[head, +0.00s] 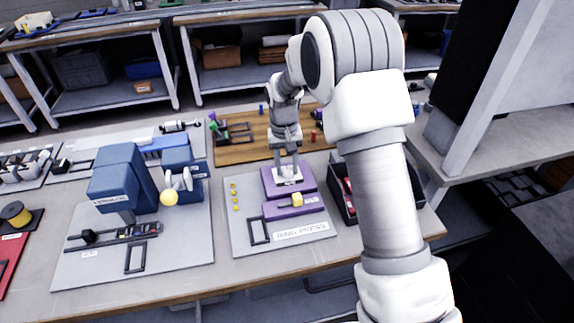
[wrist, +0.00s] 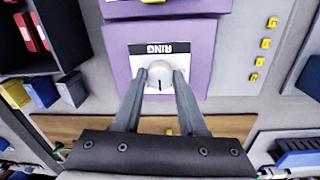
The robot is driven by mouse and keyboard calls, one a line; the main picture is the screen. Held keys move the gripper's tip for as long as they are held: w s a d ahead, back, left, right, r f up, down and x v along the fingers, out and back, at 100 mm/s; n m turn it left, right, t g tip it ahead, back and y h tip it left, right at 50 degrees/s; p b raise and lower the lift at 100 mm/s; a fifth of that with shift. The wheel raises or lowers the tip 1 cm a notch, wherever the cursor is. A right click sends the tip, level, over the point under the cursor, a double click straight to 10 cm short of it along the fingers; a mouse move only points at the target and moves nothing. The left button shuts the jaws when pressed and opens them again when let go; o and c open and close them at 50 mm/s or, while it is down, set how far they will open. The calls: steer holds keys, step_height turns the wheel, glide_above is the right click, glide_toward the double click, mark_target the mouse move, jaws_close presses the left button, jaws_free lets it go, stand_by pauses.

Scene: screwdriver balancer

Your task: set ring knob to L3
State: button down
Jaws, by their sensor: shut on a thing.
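The ring knob (wrist: 159,74) is a small round pale knob with a dark pointer line on its side toward the bottom of the wrist view. It sits on a white plate (wrist: 137,49) marked RING, which appears upside down, on the purple ring press (wrist: 115,60). My gripper (wrist: 161,74) is shut on the knob, one finger on each side. No level marks are readable around it. In the head view my gripper (head: 287,172) reaches down onto the purple press (head: 309,181), and the knob is hidden there.
Several small yellow pieces (head: 235,197) lie on the press's grey board (head: 247,210). A dark bin with red items (head: 347,199) stands close at right. A blue machine (head: 120,180) stands at left.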

mark_target(285, 168)
steer(key=m+p, duration=0.1)
steer(key=m, duration=0.5)
steer(key=shift+m, duration=0.3)
stand_by(0.4)
steer(key=shift+c, duration=2.3)
jaws_free()
step_height(285, 168, up, 18)
steer(key=p, duration=0.1)
steer(key=shift+w+a+f+p, duration=0.25)
steer(key=shift+a+p, duration=0.15)
